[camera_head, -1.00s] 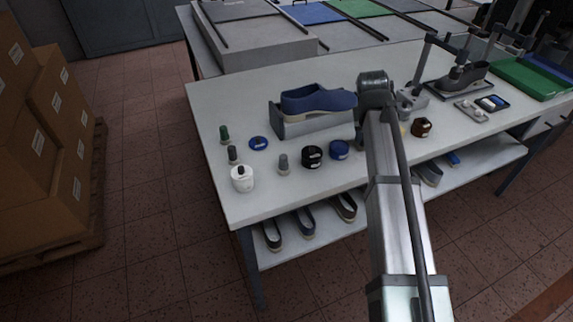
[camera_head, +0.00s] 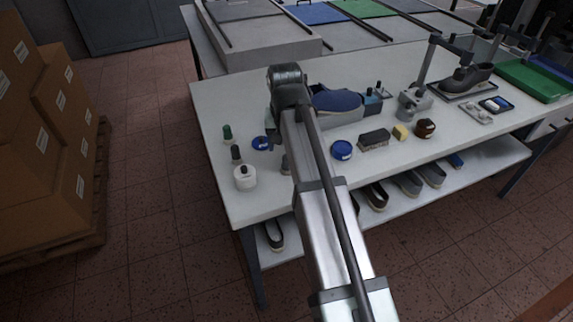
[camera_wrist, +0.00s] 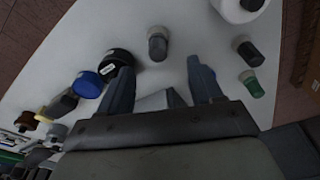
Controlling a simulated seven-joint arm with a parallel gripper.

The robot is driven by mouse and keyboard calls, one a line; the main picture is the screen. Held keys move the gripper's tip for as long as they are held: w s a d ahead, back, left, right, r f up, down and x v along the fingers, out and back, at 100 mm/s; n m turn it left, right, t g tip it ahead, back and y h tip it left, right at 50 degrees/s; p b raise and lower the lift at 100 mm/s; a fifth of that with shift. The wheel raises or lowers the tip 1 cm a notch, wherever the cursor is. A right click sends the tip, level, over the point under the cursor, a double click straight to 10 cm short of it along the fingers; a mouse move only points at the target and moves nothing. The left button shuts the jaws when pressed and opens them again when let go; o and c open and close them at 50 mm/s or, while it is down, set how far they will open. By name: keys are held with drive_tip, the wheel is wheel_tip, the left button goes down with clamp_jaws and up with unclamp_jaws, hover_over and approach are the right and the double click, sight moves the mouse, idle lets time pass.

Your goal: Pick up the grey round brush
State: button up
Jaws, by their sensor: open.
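A small grey round brush (camera_wrist: 158,43) stands on the white table in the wrist view, ahead of my gripper and roughly in line with the gap between its fingers. In the head view this brush (camera_head: 285,164) is partly hidden by my arm. My gripper (camera_wrist: 163,80) is open, its two dark fingers apart, with no brush between them. A darker grey round brush (camera_wrist: 248,52) and a green one (camera_wrist: 252,82) stand to the right in the wrist view.
A black tin (camera_wrist: 115,62) and a blue tin (camera_wrist: 87,83) sit close left of the grey brush in the wrist view. A white jar (camera_head: 245,178) stands near the table's left edge.

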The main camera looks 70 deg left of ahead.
drive_tip(key=shift+w+a+f, duration=0.15)
drive_tip(key=shift+a+f, duration=0.05)
drive_tip(key=shift+f, duration=1.35)
drive_tip(key=shift+w+a+f, duration=0.15)
drive_tip(key=shift+a+f, duration=0.05)
drive_tip(key=shift+f, duration=1.3)
drive_tip(key=shift+w+a+f, duration=0.15)
drive_tip(key=shift+a+f, duration=0.05)
drive_tip(key=shift+f, duration=1.35)
drive_tip(key=shift+c, duration=0.4)
drive_tip(key=c, duration=1)
